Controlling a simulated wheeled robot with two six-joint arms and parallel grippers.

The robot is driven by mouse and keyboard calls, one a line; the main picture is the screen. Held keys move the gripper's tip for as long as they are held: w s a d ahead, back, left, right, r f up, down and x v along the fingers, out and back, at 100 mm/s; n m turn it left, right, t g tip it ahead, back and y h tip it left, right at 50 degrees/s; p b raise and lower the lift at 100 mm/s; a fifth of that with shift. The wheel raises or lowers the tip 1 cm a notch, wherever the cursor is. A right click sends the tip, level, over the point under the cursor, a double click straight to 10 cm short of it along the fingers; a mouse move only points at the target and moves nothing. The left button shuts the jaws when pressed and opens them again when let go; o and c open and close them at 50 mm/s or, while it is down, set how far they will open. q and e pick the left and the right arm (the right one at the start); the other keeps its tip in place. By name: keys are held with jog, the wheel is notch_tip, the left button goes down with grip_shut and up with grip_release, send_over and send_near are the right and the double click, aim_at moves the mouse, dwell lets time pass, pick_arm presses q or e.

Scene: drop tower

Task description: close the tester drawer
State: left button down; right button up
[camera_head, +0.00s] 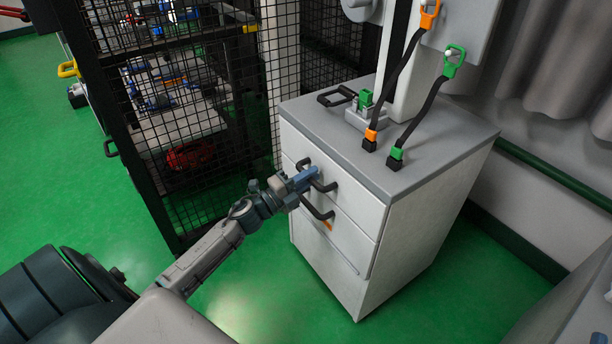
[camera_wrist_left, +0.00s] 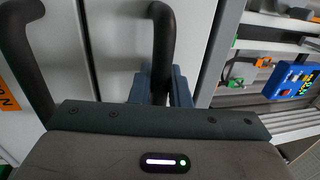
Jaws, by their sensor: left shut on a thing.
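The tester is a white cabinet (camera_head: 425,215) with a grey top, standing on the green floor. Its upper drawer front (camera_head: 350,192) carries a black bar handle (camera_head: 329,187). The drawer front looks flush or nearly flush; I cannot tell whether a small gap remains. My left gripper (camera_head: 303,180) is shut on this handle. In the left wrist view the blue fingers (camera_wrist_left: 160,88) sit on both sides of the handle (camera_wrist_left: 163,40). A second black handle (camera_head: 318,212) is on the drawer below, and it also shows in the left wrist view (camera_wrist_left: 22,60). My right gripper is not in view.
A black mesh cage (camera_head: 190,120) stands close on the left. On the cabinet top are a green-topped clamp (camera_head: 364,102) and two straps with an orange hook (camera_head: 429,15) and a green hook (camera_head: 454,60). A grey curtain (camera_head: 545,60) hangs behind. Floor in front is clear.

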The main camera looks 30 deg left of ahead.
pick_arm(q)
jog(key=shift+r, duration=0.1)
jog(key=c, duration=1.6)
grip_release()
jog(key=shift+w, duration=0.1)
jog(key=shift+o, duration=0.8)
jog(key=shift+w+d, duration=0.1)
jog(key=shift+w, duration=0.05)
